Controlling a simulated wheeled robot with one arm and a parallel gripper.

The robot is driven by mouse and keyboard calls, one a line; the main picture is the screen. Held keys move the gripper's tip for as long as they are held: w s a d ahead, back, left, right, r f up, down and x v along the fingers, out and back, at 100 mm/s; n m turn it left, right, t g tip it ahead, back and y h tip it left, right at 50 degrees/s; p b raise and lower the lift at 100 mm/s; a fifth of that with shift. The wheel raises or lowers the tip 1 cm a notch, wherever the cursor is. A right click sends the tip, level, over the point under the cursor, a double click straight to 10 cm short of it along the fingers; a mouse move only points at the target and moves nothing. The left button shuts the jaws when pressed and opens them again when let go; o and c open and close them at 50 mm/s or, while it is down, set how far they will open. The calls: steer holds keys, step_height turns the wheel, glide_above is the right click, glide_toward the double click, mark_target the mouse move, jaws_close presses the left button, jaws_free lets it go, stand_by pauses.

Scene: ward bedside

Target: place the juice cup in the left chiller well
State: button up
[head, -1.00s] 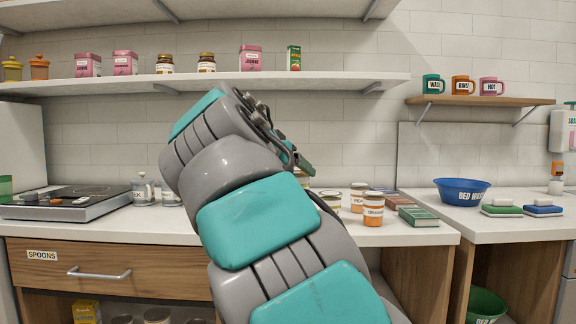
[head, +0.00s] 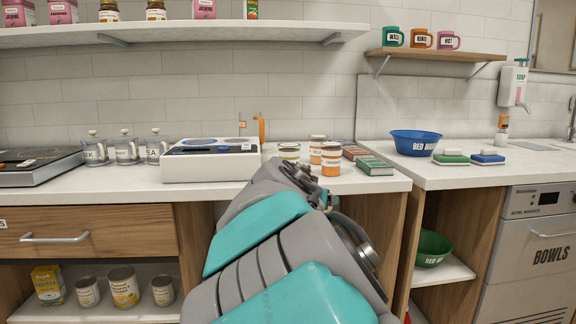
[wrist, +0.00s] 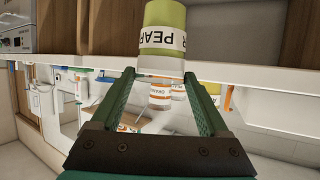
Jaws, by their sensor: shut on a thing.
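A juice cup (wrist: 162,35), yellow-green with a white end and labelled PEAR, is between the fingertips of my gripper (wrist: 160,73) in the wrist view, which is upside down. My gripper is shut on it. In the head view my arm hides the held cup and the fingertips. A white unit with a blue top (head: 210,166), which looks like the chiller, stands on the counter left of my arm.
A yellowish cup (head: 289,152), a cup with an orange label (head: 318,148) and an ORANGE cup (head: 331,160) stand right of the chiller. A shelf (head: 180,38) hangs above.

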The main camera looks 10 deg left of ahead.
steer(key=w+d+f, duration=0.3)
steer(key=d+f, duration=1.3)
steer(key=f, duration=0.4)
steer(key=shift+m+h, duration=0.3)
steer(key=shift+h, duration=0.1)
